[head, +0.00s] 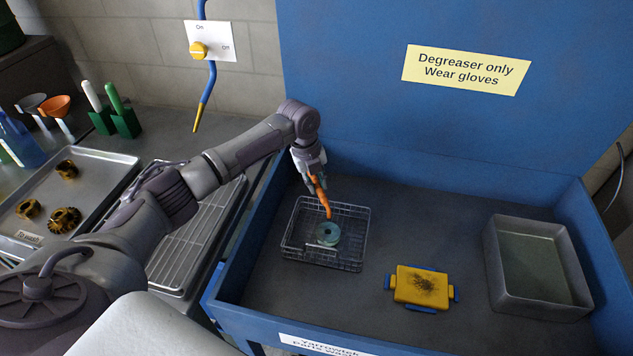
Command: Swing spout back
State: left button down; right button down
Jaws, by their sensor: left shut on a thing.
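A blue pipe with a yellow tip (210,85) hangs by the wall at the upper left, outside the blue basin, and looks like the spout. My left gripper (315,180) is over the basin, well to the right of that pipe. It is shut on a slim, slightly curved orange piece (321,197) that points down over the wire basket (292,250). I cannot tell what the orange piece is. A teal ring-shaped part (328,233) lies in the basket just below the orange tip; I cannot tell whether they touch. My right gripper is not in view.
An On/Off plate with a yellow knob (198,50) is beside the pipe. The blue basin (450,165) also holds a yellow box with a dark-speckled top (420,287) and a grey tray (497,275). Gears lie on a metal tray (110,170) at left.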

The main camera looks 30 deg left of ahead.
pick_arm(q)
jog(key=shift+w, duration=0.1)
jog(key=w+d+n+y+b, duration=0.1)
jog(key=w+d+n+b, duration=0.3)
jog(key=w+n+b, duration=0.6)
jog(key=shift+w+n+t+y+b, duration=0.3)
jog(key=shift+w+y+b, duration=0.1)
jog(key=shift+w, duration=1.05)
jog(key=c, duration=1.1)
grip_release()
